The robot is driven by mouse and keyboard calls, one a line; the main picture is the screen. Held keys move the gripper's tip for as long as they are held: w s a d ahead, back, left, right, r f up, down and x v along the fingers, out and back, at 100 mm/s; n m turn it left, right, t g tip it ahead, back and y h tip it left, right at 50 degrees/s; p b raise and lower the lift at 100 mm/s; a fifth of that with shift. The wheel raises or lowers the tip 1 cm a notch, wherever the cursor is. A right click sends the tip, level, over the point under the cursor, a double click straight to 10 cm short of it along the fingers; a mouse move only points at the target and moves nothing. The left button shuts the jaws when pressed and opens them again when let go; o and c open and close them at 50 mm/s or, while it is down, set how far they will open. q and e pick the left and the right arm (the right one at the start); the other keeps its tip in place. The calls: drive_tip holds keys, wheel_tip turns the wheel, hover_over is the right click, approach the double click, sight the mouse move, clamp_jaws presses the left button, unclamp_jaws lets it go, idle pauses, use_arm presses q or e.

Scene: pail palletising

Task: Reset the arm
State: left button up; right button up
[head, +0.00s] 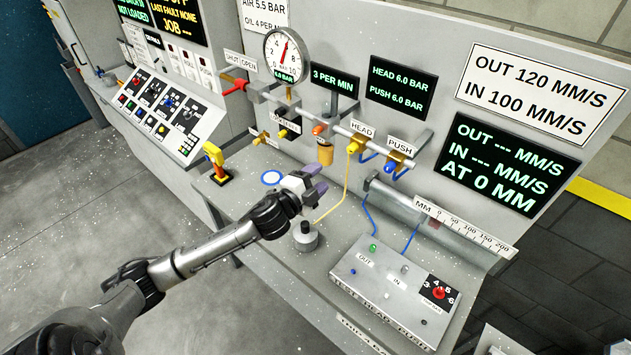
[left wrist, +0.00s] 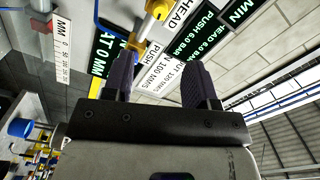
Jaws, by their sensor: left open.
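My left gripper (head: 314,189) is open and empty in the head view, above the grey bench top. Its arm reaches in from the lower left. In the left wrist view the two dark fingers of my left gripper (left wrist: 158,82) stand apart with nothing between them. A grey cylindrical knob-topped piece (head: 305,237) stands on the bench just below the gripper. My right gripper is not in view.
A pressure gauge (head: 287,54) and a pipe with HEAD and PUSH valves (head: 357,143) are behind the gripper. A control box (head: 395,290) lies at the lower right, and a button console (head: 165,115) at the left.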

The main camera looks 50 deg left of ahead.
use_arm(q)
drive_tip(key=shift+s, duration=0.3)
idle(0.5)
drive_tip(key=s+a+f+n+g+y, duration=0.2)
drive_tip(key=s+a+n+g+y, duration=0.15)
drive_tip(key=n+g, duration=0.2)
drive_tip(key=s+d+f+n+g+h+p, duration=0.1)
drive_tip(key=s+d+f+g+p, duration=0.2)
drive_tip(key=s+d, duration=0.4)
drive_tip(key=s+d+f+n+g+h+p, duration=0.2)
drive_tip(key=s+d, duration=0.6)
drive_tip(key=s, duration=0.4)
drive_tip(key=s+d+f+n+g+h+p, duration=0.2)
drive_tip(key=s+d+f+g+p, duration=0.1)
drive_tip(key=s+d, duration=0.5)
drive_tip(key=shift+s+f+g+p, duration=0.35)
drive_tip(key=shift+s+f+g, duration=0.15)
drive_tip(key=shift+s, duration=0.5)
